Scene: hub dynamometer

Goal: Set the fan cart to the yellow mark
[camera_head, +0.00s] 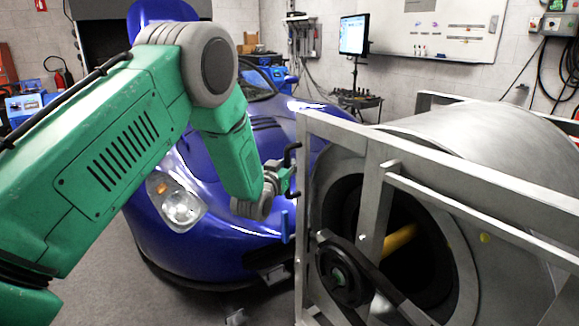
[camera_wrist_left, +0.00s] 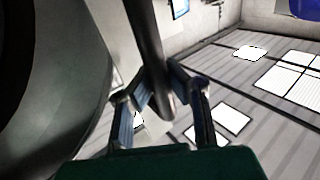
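The fan cart is a grey metal frame (camera_head: 343,133) carrying a large round fan housing (camera_head: 480,150) on the right of the head view, in front of the blue car. A dark bar (camera_wrist_left: 147,40) like a handle shows in the left wrist view. My left gripper (camera_head: 290,181) is at the left side of the cart frame. In the wrist view its two fingers (camera_wrist_left: 159,72) stand on either side of the dark bar; whether they press on it I cannot tell. My right gripper is out of view. I see no yellow mark on the visible floor.
The blue car (camera_head: 225,225) stands close behind my left arm and the cart. A black pulley wheel (camera_head: 342,272) and a yellow part (camera_head: 399,239) show within the cart. A monitor on a stand (camera_head: 354,35) is at the back. Some bare floor (camera_head: 110,285) shows at lower left.

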